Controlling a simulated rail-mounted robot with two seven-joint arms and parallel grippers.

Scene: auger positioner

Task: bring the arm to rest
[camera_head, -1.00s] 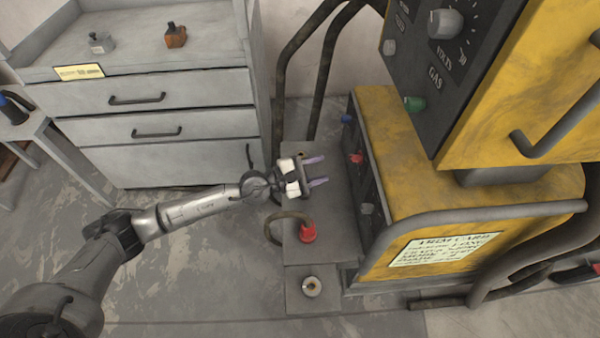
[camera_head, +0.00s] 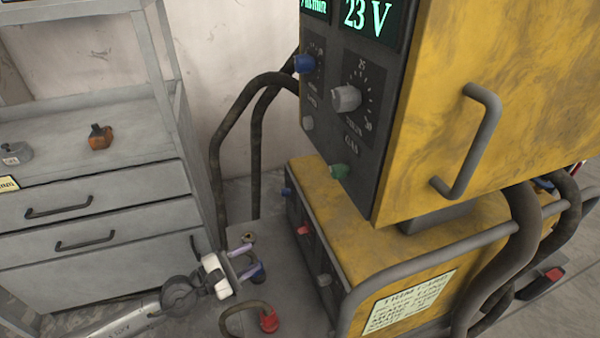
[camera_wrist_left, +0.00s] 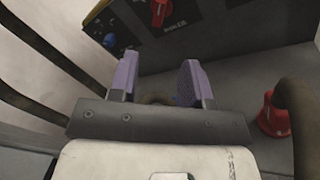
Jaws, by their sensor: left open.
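My left gripper (camera_head: 243,261) comes in from the lower left in the head view, with its two purple fingers spread apart. It is over the grey ledge beside the yellow machine (camera_head: 465,240). In the left wrist view the open fingers (camera_wrist_left: 157,82) point towards the machine's dark front panel. My right gripper is not in view.
A red connector (camera_head: 268,319) with a dark cable stands on the ledge near the gripper. The upper yellow unit (camera_head: 480,60) overhangs on the right, with a handle and knobs.

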